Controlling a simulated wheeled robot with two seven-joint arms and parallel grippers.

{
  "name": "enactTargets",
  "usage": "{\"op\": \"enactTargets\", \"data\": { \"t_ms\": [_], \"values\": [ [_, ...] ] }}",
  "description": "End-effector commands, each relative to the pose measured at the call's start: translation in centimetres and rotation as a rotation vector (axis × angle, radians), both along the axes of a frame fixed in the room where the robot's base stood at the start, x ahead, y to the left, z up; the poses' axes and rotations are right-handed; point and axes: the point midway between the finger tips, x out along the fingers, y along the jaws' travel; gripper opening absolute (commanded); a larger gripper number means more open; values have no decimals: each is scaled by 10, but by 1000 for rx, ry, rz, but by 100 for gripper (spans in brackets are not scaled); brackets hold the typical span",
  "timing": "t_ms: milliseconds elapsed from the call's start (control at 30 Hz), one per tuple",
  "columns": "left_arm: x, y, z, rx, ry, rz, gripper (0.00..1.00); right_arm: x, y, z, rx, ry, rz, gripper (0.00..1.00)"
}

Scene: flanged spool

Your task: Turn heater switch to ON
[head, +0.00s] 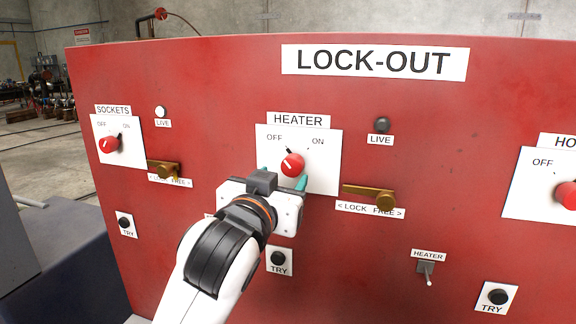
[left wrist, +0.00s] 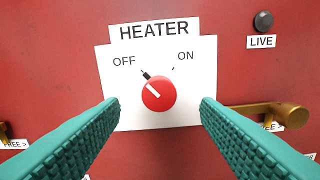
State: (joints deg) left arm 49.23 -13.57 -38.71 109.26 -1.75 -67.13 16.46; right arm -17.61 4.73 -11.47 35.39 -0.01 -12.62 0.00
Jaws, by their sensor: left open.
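The heater switch (head: 292,165) is a red round knob on a white plate labelled HEATER on the red lock-out panel. In the left wrist view the knob (left wrist: 158,93) has a white line pointing up and left toward OFF. My left gripper (head: 284,181) is in front of the knob's plate. Its teal fingers are open, one on each side of the knob and apart from it in the left wrist view (left wrist: 160,108). Nothing is between the fingers but the view of the knob. The heater LIVE lamp (head: 382,125) looks dark. My right gripper is not in view.
A brass lock bar (head: 368,196) marked LOCK FREE sits right of the heater plate. A black TRY button (head: 278,258) is below, and a small HEATER toggle (head: 427,270) is at lower right. The SOCKETS switch (head: 109,144) is at left, with its LIVE lamp (head: 160,111) white.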

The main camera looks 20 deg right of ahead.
Motion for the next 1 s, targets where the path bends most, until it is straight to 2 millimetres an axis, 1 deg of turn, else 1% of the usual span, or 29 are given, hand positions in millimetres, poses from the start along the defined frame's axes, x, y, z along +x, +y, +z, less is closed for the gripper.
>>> {"op": "enactTargets", "data": {
  "t_ms": [33, 100, 300, 433, 733, 1000],
  "values": [
    [9, -6, 2, 2, 2, 1, 57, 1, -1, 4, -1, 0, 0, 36],
    [19, -13, 1, 2, 2, 1, 57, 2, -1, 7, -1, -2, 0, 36],
    [39, -26, 1, 2, 1, 0, 57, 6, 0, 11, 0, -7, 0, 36],
    [44, -30, 0, 0, 0, 0, 57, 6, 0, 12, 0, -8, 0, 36],
    [45, -31, 0, 0, 0, 0, 57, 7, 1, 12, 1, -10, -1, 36],
    [45, -31, 0, 0, 0, 0, 13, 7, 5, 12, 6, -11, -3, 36]
  ]
}}
